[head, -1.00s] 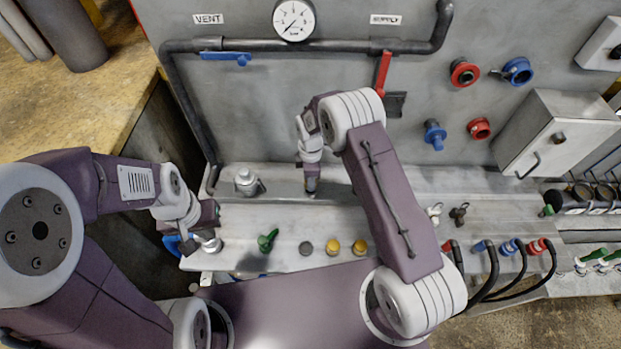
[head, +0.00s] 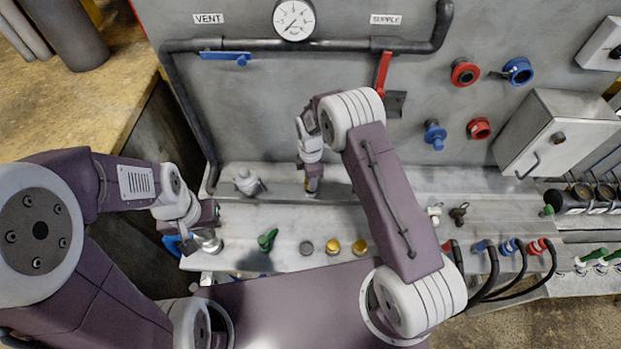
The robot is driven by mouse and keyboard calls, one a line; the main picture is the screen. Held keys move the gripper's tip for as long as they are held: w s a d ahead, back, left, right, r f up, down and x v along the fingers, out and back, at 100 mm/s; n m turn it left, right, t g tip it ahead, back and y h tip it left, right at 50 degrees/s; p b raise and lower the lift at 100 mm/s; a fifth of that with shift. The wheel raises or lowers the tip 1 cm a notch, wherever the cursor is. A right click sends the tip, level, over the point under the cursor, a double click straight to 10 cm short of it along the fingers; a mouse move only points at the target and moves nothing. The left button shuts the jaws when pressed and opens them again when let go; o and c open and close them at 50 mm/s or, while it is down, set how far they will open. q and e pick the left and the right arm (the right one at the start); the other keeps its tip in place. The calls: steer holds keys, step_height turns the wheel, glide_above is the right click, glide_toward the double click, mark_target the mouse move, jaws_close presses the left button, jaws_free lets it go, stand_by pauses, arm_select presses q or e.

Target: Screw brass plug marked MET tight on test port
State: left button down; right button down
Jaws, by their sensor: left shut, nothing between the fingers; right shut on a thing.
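My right gripper (head: 311,186) points down at the ledge at the foot of the grey panel. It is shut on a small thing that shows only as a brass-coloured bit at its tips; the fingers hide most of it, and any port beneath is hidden. Two brass-coloured round caps, one (head: 333,247) beside the other (head: 360,248), sit on the front shelf next to a grey one (head: 306,248). No MET marking is readable. My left gripper (head: 205,244) is shut and empty at the shelf's left end, close to a silver fitting (head: 213,246).
A silver fitting (head: 247,181) stands left of my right gripper. A green-handled piece (head: 267,240) lies on the shelf (head: 232,262). The panel above carries a gauge (head: 294,19), a blue vent lever (head: 226,56) and a red supply lever (head: 383,72). Hoses (head: 492,268) hang at right.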

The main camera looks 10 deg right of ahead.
steer(key=shift+f+b, duration=0.85)
steer(key=shift+f, duration=0.1)
stand_by(1.9)
steer(key=c, duration=1.9)
jaws_free()
steer(key=shift+c, duration=0.2)
jaws_close()
steer(key=m, duration=0.4)
steer(key=shift+m, duration=0.4)
steer(key=m, duration=0.5)
steer(key=shift+m, duration=0.3)
